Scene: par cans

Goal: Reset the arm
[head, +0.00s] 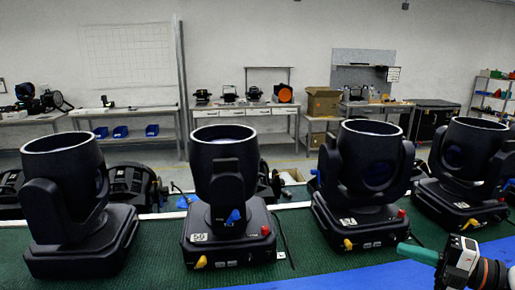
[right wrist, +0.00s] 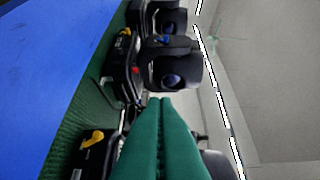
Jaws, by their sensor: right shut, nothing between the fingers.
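My right gripper (head: 420,254) comes in at the lower right of the head view, with green fingers pointing left. In the right wrist view its green fingers (right wrist: 165,140) lie together, shut and empty. It is over the front of the table, before the two right-hand par cans and apart from them. Several black par cans stand upright in a row: one at the far left (head: 80,245), one left of middle (head: 225,240), one right of middle (head: 365,220) and one at the far right (head: 465,200). My left gripper is not in view.
The par cans stand on a green mat (head: 150,270) with a blue strip (head: 350,280) along its front. A loose cable lies between the middle two cans. Benches (head: 265,108) with equipment, a cardboard box (head: 322,102) and a shelf (head: 492,95) stand at the back.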

